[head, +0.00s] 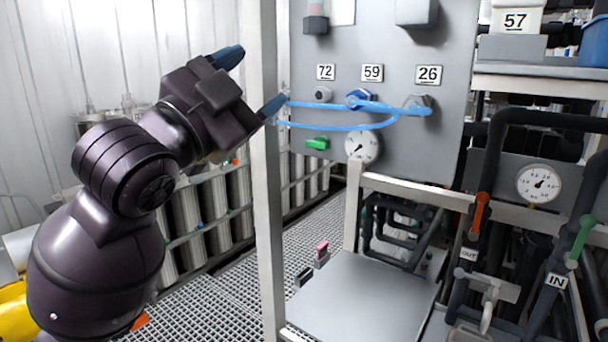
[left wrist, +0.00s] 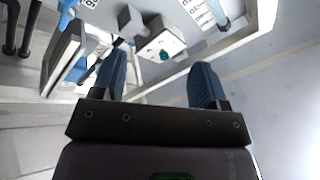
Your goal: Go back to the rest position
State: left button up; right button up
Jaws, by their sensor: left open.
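My left gripper (head: 255,82) is open and raised in the head view, at the grey frame post left of the panel. Its two blue fingertips are spread apart, and nothing shows between them. In the left wrist view my left gripper (left wrist: 160,85) also shows open and empty, with a pale wall and panel parts beyond it. My right gripper is not in view.
The upright post (head: 268,220) is close to my left arm. Black pipes with orange (head: 480,212) and green handles stand at right.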

pick_arm(q)
jog(key=w+a+f+n+t+y, duration=0.1)
jog(key=w+a+f+n+y, duration=0.25)
jog(key=f, duration=0.45)
jog(key=w+a+f+n+t+y, duration=0.1)
jog(key=w+a+f+n+y, duration=0.15)
jog(key=w+f+n, duration=0.4)
jog(key=s+a+f+n+g+y, duration=0.1)
jog(key=a+f+y, duration=0.15)
jog(key=f, duration=0.75)
jog(key=s+a+f+n+y, duration=0.15)
jog(key=a+f, duration=0.25)
jog(key=f, duration=0.5)
jog(key=s+a+f+n+g+y, duration=0.1)
jog(key=s+a+f, duration=0.25)
jog(key=f, duration=0.55)
jog(key=s+a+f+n+g+y, duration=0.1)
jog(key=s+a+f+n+g, duration=0.1)
jog(key=s+f, duration=0.5)
jog(key=s+a+f+n+g+y, duration=0.1)
jog(key=s+a+f+g+y, duration=0.1)
jog(key=s+f, duration=1.2)
jog(key=shift+a+f+g, duration=0.7)
jog(key=shift+f+g, duration=0.05)
jog(key=shift+g, duration=0.25)
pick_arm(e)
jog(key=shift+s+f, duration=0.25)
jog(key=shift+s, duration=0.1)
